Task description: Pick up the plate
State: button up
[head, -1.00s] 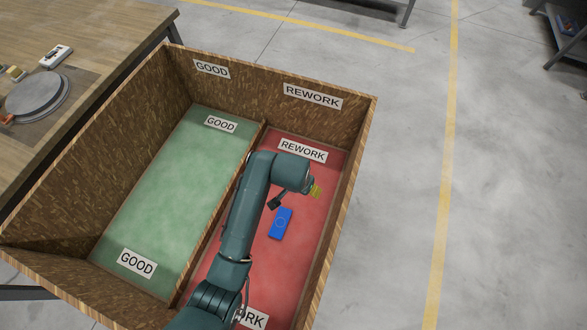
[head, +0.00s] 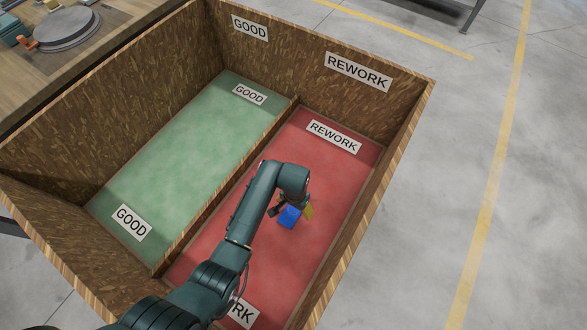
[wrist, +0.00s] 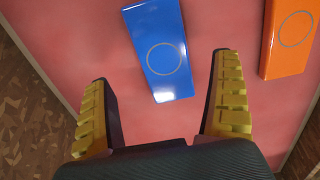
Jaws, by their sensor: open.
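A blue rectangular plate (head: 289,217) with a ring mark lies flat on the red floor of the REWORK side. In the wrist view the blue plate (wrist: 152,45) lies ahead of and between my finger lines, its near edge towards the palm. An orange plate (wrist: 290,38) with a similar ring lies to its right in the wrist view; I cannot make it out in the head view. My gripper (wrist: 163,72) is open and empty, its yellow-padded fingers spread wider than the blue plate. In the head view my gripper (head: 291,208) is low over the blue plate and hides part of it.
The wooden bin's outer wall (head: 385,165) encloses the red side, and a low divider (head: 225,190) separates it from the empty green GOOD side (head: 180,160). A workbench (head: 110,12) with a round grey disc stands at the upper left.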

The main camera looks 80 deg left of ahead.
aim_at(294, 209)
jog(key=f+b, duration=0.1)
jog(key=f, duration=0.1)
jog(key=f+b, duration=0.2)
jog(key=f, duration=0.1)
jog(key=shift+s+a, duration=0.2)
jog(key=shift+r, duration=0.15)
jog(key=shift+r, duration=0.1)
jog(key=c, duration=1.4)
